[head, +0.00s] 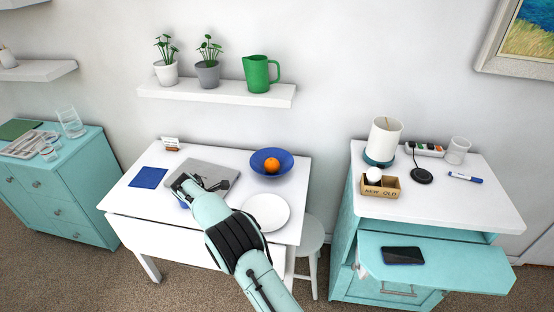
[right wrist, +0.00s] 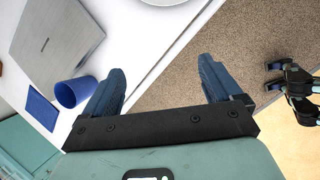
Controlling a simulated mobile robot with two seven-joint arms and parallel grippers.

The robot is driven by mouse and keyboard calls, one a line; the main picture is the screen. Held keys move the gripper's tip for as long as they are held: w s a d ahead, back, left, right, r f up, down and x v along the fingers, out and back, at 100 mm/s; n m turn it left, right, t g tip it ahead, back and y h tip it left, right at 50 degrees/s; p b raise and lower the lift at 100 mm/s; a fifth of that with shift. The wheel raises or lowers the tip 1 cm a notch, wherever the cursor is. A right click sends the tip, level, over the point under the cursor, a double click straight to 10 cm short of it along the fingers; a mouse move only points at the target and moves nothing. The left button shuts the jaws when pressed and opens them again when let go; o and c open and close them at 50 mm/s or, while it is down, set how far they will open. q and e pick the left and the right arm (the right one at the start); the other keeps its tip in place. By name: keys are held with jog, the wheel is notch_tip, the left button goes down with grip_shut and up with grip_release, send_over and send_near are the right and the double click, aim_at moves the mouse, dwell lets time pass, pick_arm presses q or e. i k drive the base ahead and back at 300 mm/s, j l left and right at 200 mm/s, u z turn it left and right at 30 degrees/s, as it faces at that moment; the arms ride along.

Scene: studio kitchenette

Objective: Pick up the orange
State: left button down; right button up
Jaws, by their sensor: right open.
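The orange (head: 271,165) rests in a blue bowl (head: 283,157) at the back right of the white table (head: 163,230) in the head view. My right gripper (head: 200,182) is over the grey laptop (head: 215,173), left of the bowl and apart from the orange. In the right wrist view my right gripper (right wrist: 162,68) is open, with nothing between its fingers. The orange and bowl are outside that view.
A white plate (head: 265,212) lies in front of the bowl. A blue cup (right wrist: 75,92) stands near my right gripper, beside a blue mat (head: 148,178). A wall shelf (head: 215,93) with plants and a green pitcher (head: 258,74) hangs above. A stool (head: 312,236) stands right.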

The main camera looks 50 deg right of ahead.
aim_at(271, 165)
jog(key=l, duration=0.55)
jog(key=i+l, duration=0.15)
jog(key=l, duration=1)
jog(key=i, duration=0.05)
